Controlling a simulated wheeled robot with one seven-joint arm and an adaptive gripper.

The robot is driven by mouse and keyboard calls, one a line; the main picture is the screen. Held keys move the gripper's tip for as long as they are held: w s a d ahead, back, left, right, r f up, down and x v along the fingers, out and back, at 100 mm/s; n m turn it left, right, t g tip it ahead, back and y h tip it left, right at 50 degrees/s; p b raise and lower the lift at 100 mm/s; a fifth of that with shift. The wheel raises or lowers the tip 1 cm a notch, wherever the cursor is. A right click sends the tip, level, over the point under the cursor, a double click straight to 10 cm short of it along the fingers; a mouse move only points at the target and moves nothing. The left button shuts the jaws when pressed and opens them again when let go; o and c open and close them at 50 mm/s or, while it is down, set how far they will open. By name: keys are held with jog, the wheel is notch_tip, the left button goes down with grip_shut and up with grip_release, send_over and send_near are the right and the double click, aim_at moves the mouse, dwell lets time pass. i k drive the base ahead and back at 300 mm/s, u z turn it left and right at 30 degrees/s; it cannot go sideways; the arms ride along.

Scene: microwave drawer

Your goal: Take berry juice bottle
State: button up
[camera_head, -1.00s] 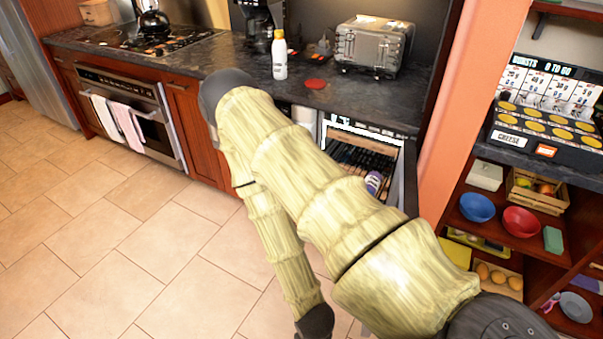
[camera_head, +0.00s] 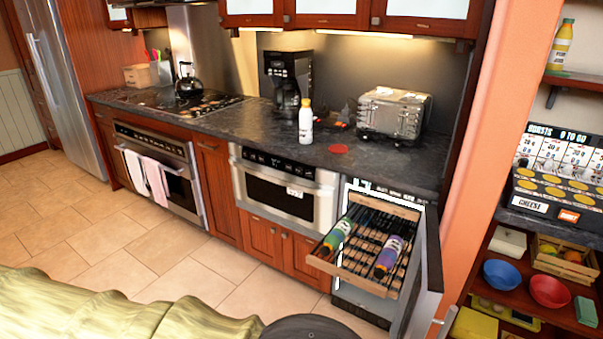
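A bottle with a purple label (camera_head: 389,256) lies on the right side of a pulled-out wooden slatted rack (camera_head: 333,267). Its label is too small to read, but its colour fits berry juice. A second bottle, green with a dark end (camera_head: 338,236), lies on the left side of the same rack. The rack sticks out of an under-counter cooler (camera_head: 357,308) at the centre right. My gripper is not in the picture.
The cooler's open door (camera_head: 432,265) stands to the right of the rack. A microwave drawer (camera_head: 285,190) is left of it, shut. A white bottle (camera_head: 305,124) and a toaster (camera_head: 393,114) stand on the counter. The tiled floor (camera_head: 180,245) before the cabinets is clear.

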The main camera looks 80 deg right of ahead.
aim_at(386, 260)
jog(key=u, duration=0.2)
jog(key=k, duration=2.35)
jog(key=z, duration=1.35)
